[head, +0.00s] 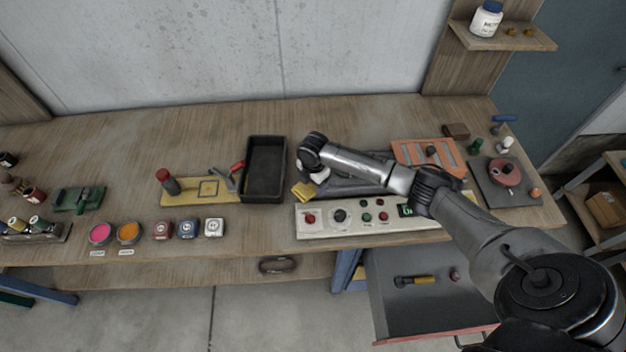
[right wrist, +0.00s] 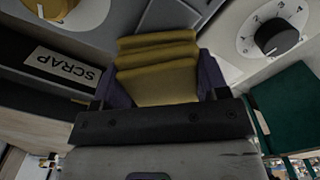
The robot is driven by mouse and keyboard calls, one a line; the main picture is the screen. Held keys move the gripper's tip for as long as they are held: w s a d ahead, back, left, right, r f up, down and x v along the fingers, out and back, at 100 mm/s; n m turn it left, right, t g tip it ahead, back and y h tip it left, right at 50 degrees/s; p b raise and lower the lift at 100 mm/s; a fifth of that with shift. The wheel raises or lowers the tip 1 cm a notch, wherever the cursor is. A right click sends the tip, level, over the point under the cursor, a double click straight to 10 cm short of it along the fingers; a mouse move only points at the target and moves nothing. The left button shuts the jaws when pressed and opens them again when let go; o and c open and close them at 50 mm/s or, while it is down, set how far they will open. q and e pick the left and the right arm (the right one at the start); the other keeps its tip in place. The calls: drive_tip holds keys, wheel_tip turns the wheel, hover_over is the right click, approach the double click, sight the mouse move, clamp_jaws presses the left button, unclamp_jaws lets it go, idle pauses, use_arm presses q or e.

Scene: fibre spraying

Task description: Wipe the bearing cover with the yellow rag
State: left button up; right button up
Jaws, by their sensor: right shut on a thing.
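The yellow rag (right wrist: 158,70) is folded between the two purple-sided fingers of my right gripper (right wrist: 155,85), which is shut on it. In the head view the rag (head: 302,190) shows as a small yellow patch below my right gripper (head: 309,180), just right of the black tray. A dark grey piece (head: 345,187) lies behind and under my right forearm, mostly hidden. I cannot tell for sure which thing is the bearing cover. My left gripper is not in view.
The black tray (head: 246,183) stands left of the rag. A white control panel (head: 340,231) with knobs and buttons lies at the bench's front. A yellow board (head: 185,197) with a red-topped post is further left. An open drawer (head: 425,315) sticks out below.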

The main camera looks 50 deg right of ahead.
drive_tip(key=r, duration=0.1)
drive_tip(key=r+p, duration=0.2)
drive_tip(key=shift+s+d+r, duration=0.2)
drive_tip(key=shift+d+r, duration=0.1)
drive_tip(key=shift+r, duration=0.1)
drive_tip(key=shift+a+r+p, duration=0.15)
drive_tip(key=shift+r+p, duration=0.55)
drive_tip(key=shift+p, duration=0.15)
wheel_tip(320, 180, up, 2)
drive_tip(key=shift+r+p, duration=0.1)
drive_tip(key=shift+p, duration=1)
drive_tip(key=shift+r+p, duration=0.4)
drive_tip(key=shift+p, duration=0.15)
drive_tip(key=shift+f, duration=0.1)
